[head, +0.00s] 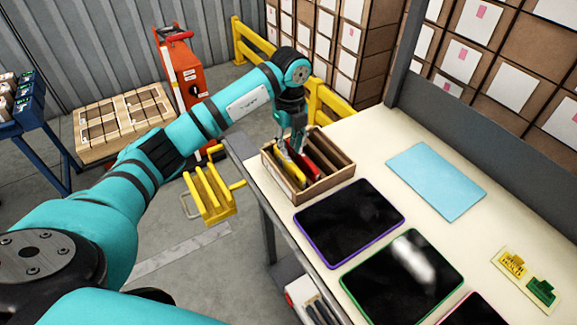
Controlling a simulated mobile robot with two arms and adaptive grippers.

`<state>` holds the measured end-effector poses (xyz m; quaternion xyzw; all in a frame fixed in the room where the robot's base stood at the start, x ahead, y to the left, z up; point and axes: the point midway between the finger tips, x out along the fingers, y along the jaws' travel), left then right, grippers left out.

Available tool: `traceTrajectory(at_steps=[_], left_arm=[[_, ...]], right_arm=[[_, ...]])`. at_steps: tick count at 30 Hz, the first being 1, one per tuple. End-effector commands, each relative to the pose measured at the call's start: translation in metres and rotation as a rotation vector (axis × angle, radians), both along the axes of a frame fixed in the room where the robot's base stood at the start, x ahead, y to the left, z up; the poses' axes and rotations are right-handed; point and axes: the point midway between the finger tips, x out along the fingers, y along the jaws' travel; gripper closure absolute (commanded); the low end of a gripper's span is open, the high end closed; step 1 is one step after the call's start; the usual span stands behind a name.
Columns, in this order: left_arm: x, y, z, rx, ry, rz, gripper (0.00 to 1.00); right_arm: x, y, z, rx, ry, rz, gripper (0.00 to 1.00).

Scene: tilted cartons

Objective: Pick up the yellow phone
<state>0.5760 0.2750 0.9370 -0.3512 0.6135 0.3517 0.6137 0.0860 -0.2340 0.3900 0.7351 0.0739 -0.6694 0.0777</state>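The yellow phone (286,173) stands on edge, tilted, in the left slot of a brown slotted carton (318,188) on the table's left side. A red phone (303,156) stands beside it to the right. My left gripper (291,150) points down at the carton, with its fingertips at the upper part of the yellow phone and close to the red one. The fingertips are small and dark, so I cannot tell whether they are closed on the phone. My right gripper is out of view.
Purple-edged (349,222) and green-edged (403,278) tablets lie in front of the carton. A light blue panel (436,181) lies to its right. A yellow rack (211,195) hangs by the table's left edge. A grey post and shelves of boxes stand behind.

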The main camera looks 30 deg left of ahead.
Motion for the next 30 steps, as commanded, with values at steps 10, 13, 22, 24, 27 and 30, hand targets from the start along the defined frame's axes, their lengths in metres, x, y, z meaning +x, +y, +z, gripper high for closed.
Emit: traceTrajectory(at_steps=[10,13,22,24,27,30], left_arm=[[-0.004,-0.003,-0.032,-0.001,0.005,-0.001,0.80],[-0.004,-0.003,-0.048,-0.001,0.004,0.000,0.80],[-0.003,-0.003,-0.062,-0.001,-0.001,-0.002,0.80],[-0.003,-0.003,-0.062,-0.001,-0.001,-0.002,0.80],[-0.004,-0.003,-0.061,-0.001,-0.001,-0.002,0.92],[-0.004,-0.003,-0.061,-0.001,-0.001,-0.002,1.00]], right_arm=[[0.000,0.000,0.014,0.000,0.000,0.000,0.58],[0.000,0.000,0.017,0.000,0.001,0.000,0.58],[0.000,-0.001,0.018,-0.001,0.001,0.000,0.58],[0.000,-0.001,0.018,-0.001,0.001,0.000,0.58],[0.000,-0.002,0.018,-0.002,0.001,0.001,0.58],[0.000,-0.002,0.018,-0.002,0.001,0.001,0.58]])
